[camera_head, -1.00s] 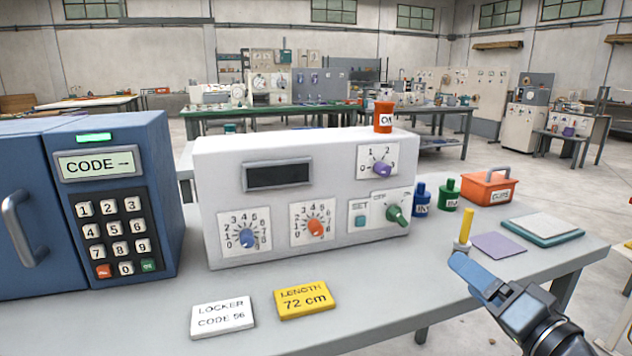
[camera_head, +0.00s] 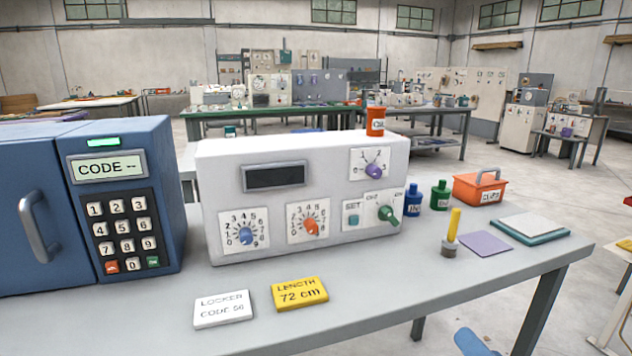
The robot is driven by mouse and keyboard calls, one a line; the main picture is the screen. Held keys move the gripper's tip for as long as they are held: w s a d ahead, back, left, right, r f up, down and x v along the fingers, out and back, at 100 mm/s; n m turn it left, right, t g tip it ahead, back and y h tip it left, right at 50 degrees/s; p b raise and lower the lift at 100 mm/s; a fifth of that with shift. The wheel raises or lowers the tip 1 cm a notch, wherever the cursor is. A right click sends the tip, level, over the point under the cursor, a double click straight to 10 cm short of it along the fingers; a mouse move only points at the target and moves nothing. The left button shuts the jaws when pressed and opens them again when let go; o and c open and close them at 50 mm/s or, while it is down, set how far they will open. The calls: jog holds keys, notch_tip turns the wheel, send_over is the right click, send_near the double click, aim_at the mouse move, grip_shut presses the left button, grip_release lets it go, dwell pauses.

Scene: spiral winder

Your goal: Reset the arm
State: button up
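Only a blue tip of my gripper (camera_head: 474,343) shows, at the bottom edge right of centre, in front of the bench's front edge. The rest of my gripper and arm is out of view, so its opening cannot be seen. No object shows at the visible tip. The white machine box (camera_head: 225,175) stands on the grey bench (camera_head: 400,290), with a dark display (camera_head: 274,176), a blue knob (camera_head: 246,235), an orange knob (camera_head: 310,227), a purple knob (camera_head: 374,171) and a green knob (camera_head: 389,213).
A blue keypad locker (camera_head: 160,200) stands at left. A white card (camera_head: 222,309) and yellow card (camera_head: 300,293) lie in front. Bottles, an orange toolbox (camera_head: 470,191), a yellow peg (camera_head: 454,225) and pads (camera_head: 535,228) occupy the right. The bench's front right is clear.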

jog(key=s+f+n+g+h+p, duration=0.1)
jog(key=s+f+n+h+p, duration=0.2)
jog(key=s, duration=1.5)
jog(key=s+a+r+n+p, duration=0.1)
jog(key=s+r+n, duration=0.1)
jog(key=s, duration=0.6)
jog(key=s+a+r+n+p, duration=0.1)
jog(key=s+r+p, duration=0.1)
jog(key=s+r, duration=0.3)
jog(key=s, duration=0.4)
jog(key=shift+s+a+n+g, duration=0.15)
jog(key=shift+s+n+g, duration=0.1)
jog(key=shift+n+g, duration=0.15)
